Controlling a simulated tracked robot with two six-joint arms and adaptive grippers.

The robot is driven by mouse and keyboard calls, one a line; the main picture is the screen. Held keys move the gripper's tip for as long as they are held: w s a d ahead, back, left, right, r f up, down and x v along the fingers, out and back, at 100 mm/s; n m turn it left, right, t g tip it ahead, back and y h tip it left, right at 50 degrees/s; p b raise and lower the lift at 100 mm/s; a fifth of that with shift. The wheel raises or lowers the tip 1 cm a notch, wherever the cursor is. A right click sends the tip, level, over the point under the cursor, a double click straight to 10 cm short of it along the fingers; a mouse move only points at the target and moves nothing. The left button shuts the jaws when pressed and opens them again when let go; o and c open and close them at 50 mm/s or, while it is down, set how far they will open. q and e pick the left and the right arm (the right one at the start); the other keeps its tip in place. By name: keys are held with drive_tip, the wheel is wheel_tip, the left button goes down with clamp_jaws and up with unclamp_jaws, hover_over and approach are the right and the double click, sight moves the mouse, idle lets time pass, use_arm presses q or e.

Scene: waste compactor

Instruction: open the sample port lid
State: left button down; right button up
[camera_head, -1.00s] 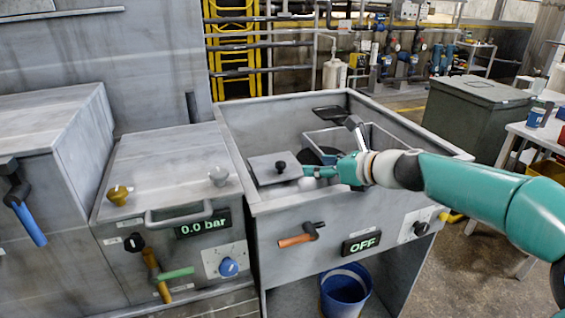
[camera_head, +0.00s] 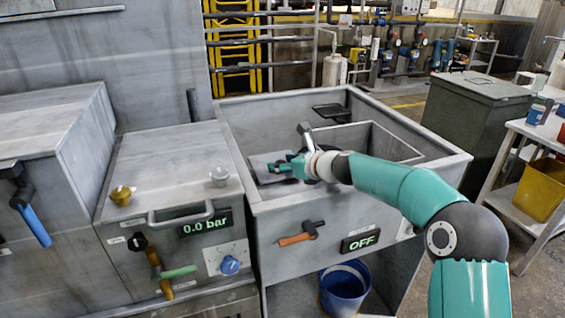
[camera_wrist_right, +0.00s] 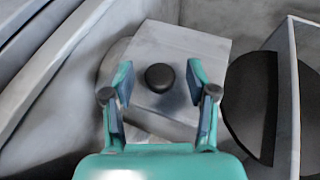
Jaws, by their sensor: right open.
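The sample port lid (camera_head: 259,163) appears to be the flat grey square plate in the left part of the open grey basin. Its black round knob (camera_wrist_right: 160,77) stands between my right fingers in the right wrist view. My right gripper (camera_head: 281,167) is open over the lid and hides the knob in the head view. The fingers (camera_wrist_right: 159,84) lie on either side of the knob with gaps on both sides. Whether they reach down to its height is hard to tell. The lid plate (camera_wrist_right: 195,45) lies over a round grey piece. My left gripper is out of view.
The basin's front wall (camera_head: 345,213) carries an orange-handled lever (camera_head: 296,239) and a display (camera_head: 361,241) reading OFF. An inner grey box (camera_head: 398,145) stands right of the gripper. A dark round opening (camera_wrist_right: 250,95) is beside the lid. A cabinet (camera_head: 150,165) reads 0.0 bar.

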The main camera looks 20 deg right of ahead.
clamp_jaws()
drive_tip(key=shift+d+r, duration=0.1)
drive_tip(key=shift+d, duration=0.1)
idle(0.3)
